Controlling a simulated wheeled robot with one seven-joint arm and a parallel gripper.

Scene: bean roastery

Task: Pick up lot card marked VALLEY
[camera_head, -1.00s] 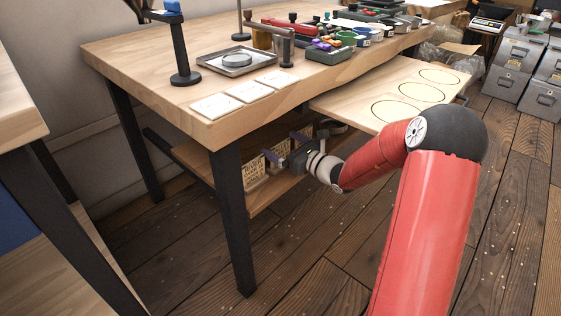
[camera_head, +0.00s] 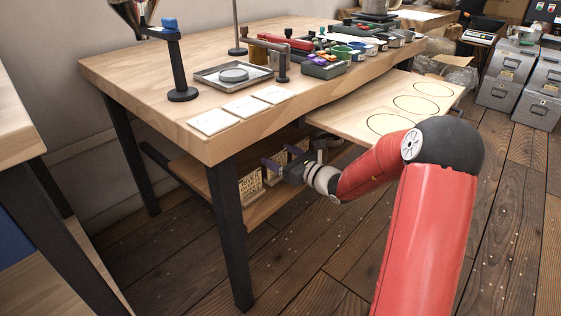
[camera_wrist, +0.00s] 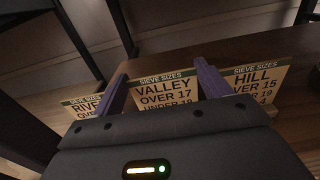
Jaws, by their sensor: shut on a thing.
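The lot card marked VALLEY (camera_wrist: 163,92) is a cream card with a green "SIEVE SIZES" band. In the wrist view it stands upright between the two purple fingers of my gripper (camera_wrist: 162,76), which is shut on it. Its lower part is hidden behind the gripper body. In the head view my gripper (camera_head: 273,165) is at the low shelf under the workbench, and its body hides much of the card. I cannot tell whether the card touches the shelf.
A card marked RIVER (camera_wrist: 84,106) stands left of VALLEY, and one marked HILL (camera_wrist: 256,78) stands right, both close to the fingers. The workbench top (camera_head: 150,85) is above, with a dark front leg (camera_head: 232,230) nearby. A pull-out board (camera_head: 350,112) is to the right.

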